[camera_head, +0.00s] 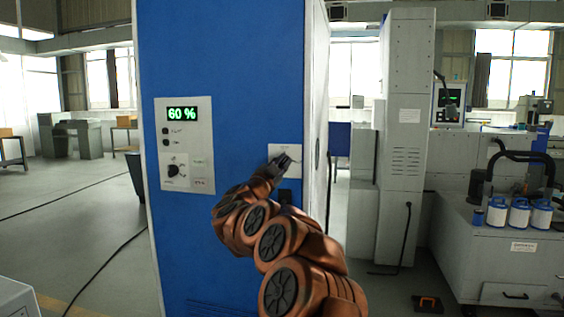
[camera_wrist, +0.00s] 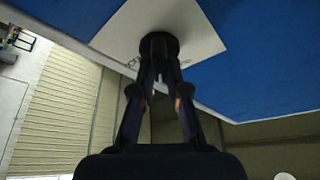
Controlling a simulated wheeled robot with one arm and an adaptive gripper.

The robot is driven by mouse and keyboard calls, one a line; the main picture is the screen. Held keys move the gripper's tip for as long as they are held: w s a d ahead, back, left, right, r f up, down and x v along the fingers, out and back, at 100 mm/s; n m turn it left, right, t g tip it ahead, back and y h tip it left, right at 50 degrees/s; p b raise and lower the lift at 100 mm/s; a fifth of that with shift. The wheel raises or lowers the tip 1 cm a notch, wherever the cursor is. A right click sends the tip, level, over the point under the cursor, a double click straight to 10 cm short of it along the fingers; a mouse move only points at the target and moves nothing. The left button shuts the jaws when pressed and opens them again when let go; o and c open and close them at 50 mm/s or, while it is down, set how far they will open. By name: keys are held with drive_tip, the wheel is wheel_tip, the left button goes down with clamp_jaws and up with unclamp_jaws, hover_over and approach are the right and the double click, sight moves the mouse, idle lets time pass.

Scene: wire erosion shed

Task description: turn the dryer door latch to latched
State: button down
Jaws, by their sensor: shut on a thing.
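The dryer is the tall blue cabinet (camera_head: 235,60) in the middle of the head view. A white latch plate (camera_head: 293,151) sits near the right edge of its front face. My gripper (camera_head: 284,162) reaches that plate and covers most of the latch there. In the wrist view, the latch (camera_wrist: 158,41) is a dark round knob on the white plate (camera_wrist: 202,28). My gripper (camera_wrist: 159,78) is shut on it, with one finger on each side. The fingers hide part of the knob, and I cannot tell which way it is turned.
A control panel (camera_head: 187,145) with a green "60 %" display is left of the latch. A pale machine column (camera_head: 405,130) stands to the right, behind the cabinet. White-and-blue containers (camera_head: 519,213) stand at the far right. Open floor (camera_head: 70,220) lies to the left, with dark cables across it.

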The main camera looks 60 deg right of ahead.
drive_tip(key=m+g, duration=0.1)
drive_tip(key=m, duration=0.2)
drive_tip(key=m+g+y+p, duration=0.1)
drive_tip(key=m, duration=0.2)
drive_tip(key=shift+m+y, duration=0.3)
drive_tip(key=shift+m, duration=0.1)
drive_tip(key=shift+s+f+m+g+y+p, duration=0.15)
drive_tip(key=shift+m+y, duration=0.25)
drive_tip(key=shift+m, duration=0.7)
drive_tip(key=shift+w+m+g+y+p, duration=0.1)
drive_tip(key=shift+m+g+y+p, duration=0.25)
drive_tip(key=shift+m, duration=0.75)
drive_tip(key=c, duration=1.2)
unclamp_jaws()
drive_tip(key=a, duration=1.2)
drive_tip(key=shift+w, duration=0.2)
